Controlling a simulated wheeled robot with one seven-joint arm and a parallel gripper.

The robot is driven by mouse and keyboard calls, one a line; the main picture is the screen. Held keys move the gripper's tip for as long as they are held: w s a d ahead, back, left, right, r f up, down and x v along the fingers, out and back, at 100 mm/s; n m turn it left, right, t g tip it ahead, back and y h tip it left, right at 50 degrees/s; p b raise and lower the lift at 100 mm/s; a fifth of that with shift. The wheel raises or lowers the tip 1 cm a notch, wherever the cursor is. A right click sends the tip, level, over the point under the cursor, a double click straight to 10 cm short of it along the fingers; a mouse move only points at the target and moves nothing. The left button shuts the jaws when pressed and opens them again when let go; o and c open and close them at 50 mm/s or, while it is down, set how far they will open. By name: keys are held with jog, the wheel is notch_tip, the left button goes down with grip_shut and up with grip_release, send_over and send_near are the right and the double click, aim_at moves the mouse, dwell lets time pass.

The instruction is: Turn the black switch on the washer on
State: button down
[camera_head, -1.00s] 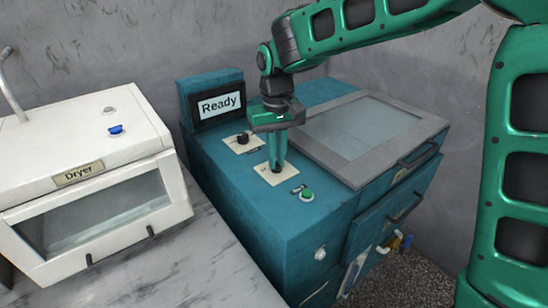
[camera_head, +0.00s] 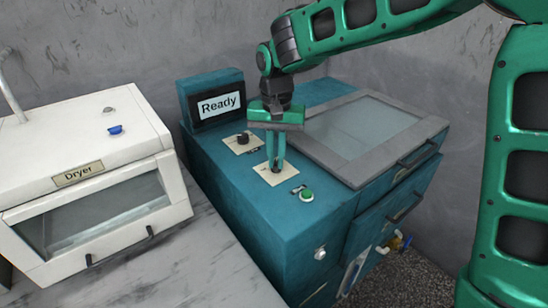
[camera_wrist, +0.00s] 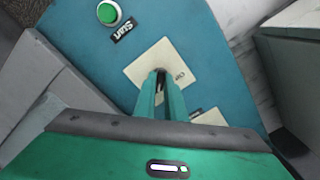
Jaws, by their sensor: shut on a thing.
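The washer (camera_head: 290,235) is a teal machine with a grey-framed glass lid. My gripper (camera_head: 276,166) points down at its top and is shut on the black switch, which sits on a cream plate (camera_head: 264,178). The fingers mostly hide the switch. In the wrist view a dark bit of the switch (camera_wrist: 161,71) shows between the fingertips, on the cream plate (camera_wrist: 143,66). The plate has small lettering that I cannot read fully. The washer's screen (camera_head: 219,104) reads "Ready".
A second black knob (camera_head: 242,139) on its own plate is just behind my gripper. A green start button (camera_head: 306,195) is in front of it. The white dryer (camera_head: 90,150) with a blue knob (camera_head: 115,130) stands to the left on the marble counter (camera_head: 190,265).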

aim_at(276, 162)
jog(key=shift+s, duration=0.15)
jog(key=c, duration=1.8)
grip_release()
notch_tip(276, 162, up, 11)
jog(key=shift+f, duration=0.1)
